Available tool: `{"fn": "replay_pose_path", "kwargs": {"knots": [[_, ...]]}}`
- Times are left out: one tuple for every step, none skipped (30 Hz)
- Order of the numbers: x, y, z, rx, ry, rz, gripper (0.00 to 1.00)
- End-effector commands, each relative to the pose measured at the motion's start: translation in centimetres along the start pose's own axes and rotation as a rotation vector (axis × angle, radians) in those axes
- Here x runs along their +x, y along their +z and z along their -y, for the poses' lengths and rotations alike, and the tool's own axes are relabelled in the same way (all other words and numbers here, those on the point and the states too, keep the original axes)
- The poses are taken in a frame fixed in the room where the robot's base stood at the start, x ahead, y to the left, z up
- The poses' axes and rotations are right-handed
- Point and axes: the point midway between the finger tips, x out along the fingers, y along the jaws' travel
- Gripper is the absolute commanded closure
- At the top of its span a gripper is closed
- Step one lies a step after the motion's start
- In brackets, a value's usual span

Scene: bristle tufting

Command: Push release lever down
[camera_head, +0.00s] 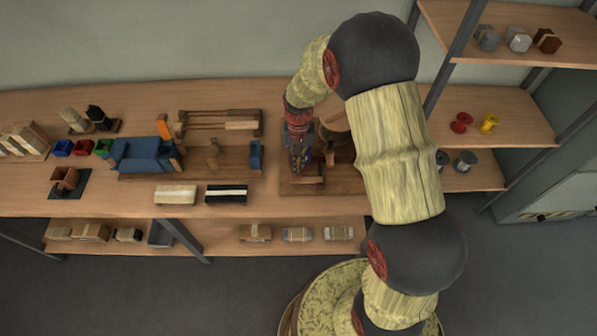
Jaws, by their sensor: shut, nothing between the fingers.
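My gripper (298,165) points down over the wooden station (345,182) at the right part of the bench. Its fingers are shut with nothing between them. A small wooden bar (306,181) lies just in front of the fingertips; I cannot tell whether they touch it. A small blue part shows beside the fingers, and my wrist hides part of the station. No part there can be made out surely as the release lever. An upright orange piece (164,128) stands by the blue block fixture (145,156) further left, well apart from my gripper.
A white-topped block (176,194) and a black block with a pale strip (226,193) lie at the bench's front edge. Small coloured bins (82,147) stand at left. Shelves with spools (461,122) are at right, beyond my arm. A lower shelf holds several blocks.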

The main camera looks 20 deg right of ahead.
Motion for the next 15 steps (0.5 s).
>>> {"fn": "replay_pose_path", "kwargs": {"knots": [[-0.4, -0.5, 0.0, 0.001, 0.000, 0.000, 1.00], [-0.4, -0.7, 0.0, 0.001, 0.000, 0.000, 1.00], [-0.4, -0.8, 0.0, 0.000, 0.000, 0.001, 1.00], [-0.4, -0.8, 0.0, 0.000, 0.000, 0.001, 1.00], [-0.3, -0.8, 0.0, 0.000, 0.000, 0.001, 1.00], [-0.3, -0.7, 0.0, 0.000, 0.000, 0.001, 1.00], [-0.3, -0.7, 0.0, 0.000, 0.000, 0.001, 1.00], [-0.3, -0.7, 0.0, 0.000, 0.000, 0.001, 1.00], [-0.3, -0.7, 0.0, 0.000, 0.000, 0.001, 1.00], [-0.4, -0.8, 0.0, 0.000, 0.000, 0.000, 1.00], [-0.4, -0.8, 0.0, 0.000, 0.000, 0.000, 1.00], [-0.6, -0.8, 0.0, 0.000, 0.000, -0.001, 1.00], [-0.8, -0.8, 0.0, 0.000, 0.000, -0.001, 1.00], [-1.1, -0.8, 0.0, 0.000, -0.001, -0.002, 1.00], [-1.5, -0.8, 0.0, 0.000, -0.001, -0.002, 1.00]]}}
